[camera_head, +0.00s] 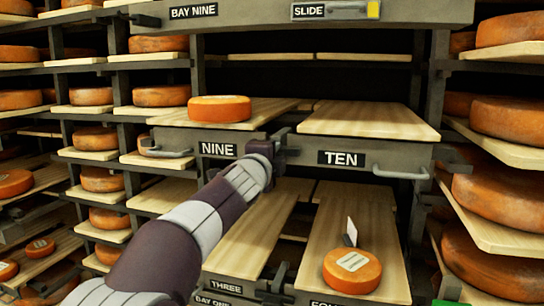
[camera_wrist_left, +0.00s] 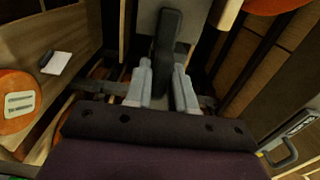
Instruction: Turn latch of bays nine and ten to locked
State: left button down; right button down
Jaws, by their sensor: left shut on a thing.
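The latch (camera_head: 281,134) sits on the grey front rail between the NINE label (camera_head: 218,149) and the TEN label (camera_head: 341,158). In the head view my left gripper (camera_head: 268,151) is at the latch and covers much of it. In the left wrist view the dark latch handle (camera_wrist_left: 167,38) stands between the two pale fingers of my left gripper (camera_wrist_left: 164,80), which is shut on it. Bay nine's board (camera_head: 262,112) carries an orange cheese wheel (camera_head: 219,109). Bay ten's board (camera_head: 368,121) is bare. My right gripper is in neither view.
Pull handles (camera_head: 401,174) stick out from the rail's ends. Below, a cheese wheel (camera_head: 352,270) with a pale label lies on a lower board, a white card (camera_head: 351,231) behind it. Racks of cheese wheels stand close on both sides. The slide panel (camera_head: 335,10) hangs above.

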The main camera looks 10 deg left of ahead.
pick_arm(q)
jog(key=shift+f, duration=0.25)
dwell(0.3)
jog(key=c, duration=1)
grip_release()
jog(key=shift+c, duration=0.2)
jog(key=shift+s+d+r, duration=0.1)
jog(key=shift+s+r, duration=0.05)
jog(key=s+b, duration=0.1)
jog(key=s, duration=1.1)
jog(key=shift+s+a+b, duration=0.2)
jog(key=shift+s+b, duration=0.1)
jog(key=shift+b, duration=0.1)
